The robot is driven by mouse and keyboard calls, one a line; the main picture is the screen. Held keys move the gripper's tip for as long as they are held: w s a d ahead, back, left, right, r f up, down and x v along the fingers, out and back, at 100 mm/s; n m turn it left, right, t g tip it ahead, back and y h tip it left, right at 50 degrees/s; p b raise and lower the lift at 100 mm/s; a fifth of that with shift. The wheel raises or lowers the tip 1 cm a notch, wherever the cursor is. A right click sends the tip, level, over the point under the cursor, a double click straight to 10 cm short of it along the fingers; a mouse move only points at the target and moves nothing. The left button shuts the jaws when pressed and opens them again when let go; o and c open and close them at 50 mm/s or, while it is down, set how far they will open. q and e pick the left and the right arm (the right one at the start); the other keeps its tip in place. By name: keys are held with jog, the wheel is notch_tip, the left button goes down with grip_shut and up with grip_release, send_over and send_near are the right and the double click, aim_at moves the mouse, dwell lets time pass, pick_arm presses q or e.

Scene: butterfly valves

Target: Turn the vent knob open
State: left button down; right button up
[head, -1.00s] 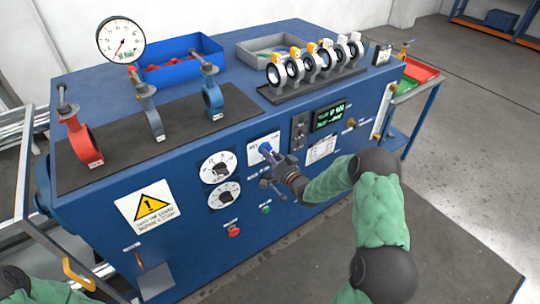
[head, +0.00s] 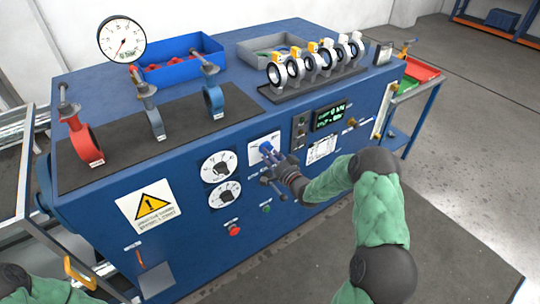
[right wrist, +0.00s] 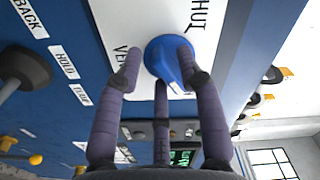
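The vent knob (head: 268,150) is blue and sits on a white plate on the front of the blue bench. The right wrist view shows the knob (right wrist: 167,62) close up, with part of the printed word "VENT" on its left and "SHUT" above right. My right gripper (head: 274,166) is at the knob. Its purple-grey fingers (right wrist: 160,70) are spread around the knob. The right finger overlaps the knob's edge, the left finger shows a small gap, and the third is below.
Two white dials (head: 219,167) sit left of the knob, with a red button (head: 234,230) below them. A green-lit display (head: 327,116) is to the right. Red and blue valves (head: 85,144) and a pressure gauge (head: 121,40) stand on top. Floor in front is free.

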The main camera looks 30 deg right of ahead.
dwell(0.3)
jog(key=s+d, duration=0.1)
jog(key=s, duration=1.1)
jog(key=s+a+f+n+g+y, duration=0.15)
jog(key=a+f+g, duration=0.25)
jog(key=a+f, duration=0.5)
jog(key=s+a+f+n+g+h, duration=0.1)
jog(key=s+a+f+n+g, duration=0.1)
jog(key=a+f+g, duration=0.6)
jog(key=s+a+f+n+g, duration=0.1)
jog(key=s+a+f+g, duration=0.1)
jog(key=s, duration=0.4)
jog(key=s+a+f+n+g+y, duration=0.1)
jog(key=s+a+f+n, duration=0.1)
jog(key=s+a+f, duration=0.3)
jog(key=s+a+f+n+g+y, duration=0.1)
jog(key=s+a+f+n+g, duration=0.1)
jog(key=s+a, duration=0.3)
jog(key=s+f, duration=0.1)
jog(key=s, duration=0.2)
jog(key=shift+f+g, duration=0.2)
jog(key=shift+g, duration=0.1)
jog(key=shift+s+a+n, duration=0.1)
jog(key=shift+n, duration=0.15)
